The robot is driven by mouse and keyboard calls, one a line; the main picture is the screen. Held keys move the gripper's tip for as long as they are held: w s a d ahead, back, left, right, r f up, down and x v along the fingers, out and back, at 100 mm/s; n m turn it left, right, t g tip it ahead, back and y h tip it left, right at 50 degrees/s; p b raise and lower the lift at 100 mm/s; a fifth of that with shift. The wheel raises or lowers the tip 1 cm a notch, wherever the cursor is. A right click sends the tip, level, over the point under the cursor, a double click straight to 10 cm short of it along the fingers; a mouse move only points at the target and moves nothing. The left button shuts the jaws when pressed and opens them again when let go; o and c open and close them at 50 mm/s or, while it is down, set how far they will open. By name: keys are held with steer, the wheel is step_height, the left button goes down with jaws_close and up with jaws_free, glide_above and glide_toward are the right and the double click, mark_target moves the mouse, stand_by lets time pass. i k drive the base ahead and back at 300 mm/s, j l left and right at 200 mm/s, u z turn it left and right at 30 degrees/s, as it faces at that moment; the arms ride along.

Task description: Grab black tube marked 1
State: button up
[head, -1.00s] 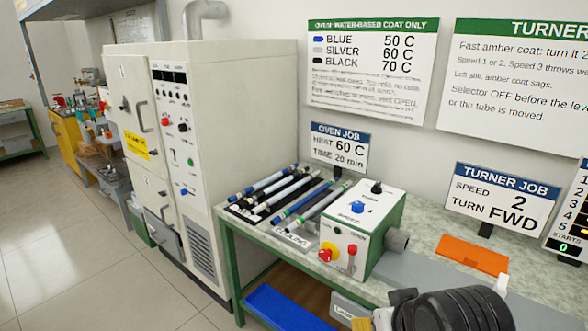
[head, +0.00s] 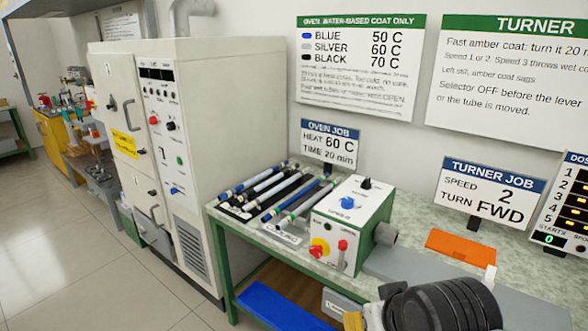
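Several tubes lie side by side at the left end of the bench. A black tube (head: 278,190) lies among them on a dark rack, between a silver tube (head: 262,187) and a blue tube (head: 292,200). Their number marks are too small to read, so I cannot tell which is marked 1. A black ribbed part of my arm (head: 440,308) is at the bottom right, well apart from the tubes. My gripper's fingers cannot be made out there, and nothing is seen held.
The turner box (head: 350,225) with knobs and a red button stands right of the tubes. The tall oven cabinet (head: 235,120) stands left. An orange pad (head: 460,245) lies on the bench (head: 410,232). Job signs stand behind. A blue tray (head: 285,307) is below.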

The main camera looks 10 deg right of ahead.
mark_target(234, 201)
steer(key=i+j+z, duration=0.15)
steer(key=i+j, duration=0.2)
steer(key=j, duration=0.15)
steer(key=i+j+z, duration=0.1)
steer(key=i+j, duration=0.2)
steer(key=j, duration=0.25)
steer(key=i+j+z, duration=0.15)
steer(key=j, duration=0.4)
steer(key=i+j+z, duration=0.1)
steer(key=i+j, duration=0.3)
steer(key=j, duration=0.2)
steer(key=i+j+z, duration=0.15)
steer(key=j, duration=0.45)
steer(key=i+j+z, duration=0.15)
steer(key=j, duration=0.45)
steer(key=i+j+z, duration=0.1)
steer(key=i+j, duration=0.2)
steer(key=j, duration=0.4)
steer(key=i+j+z, duration=0.15)
steer(key=j, duration=0.5)
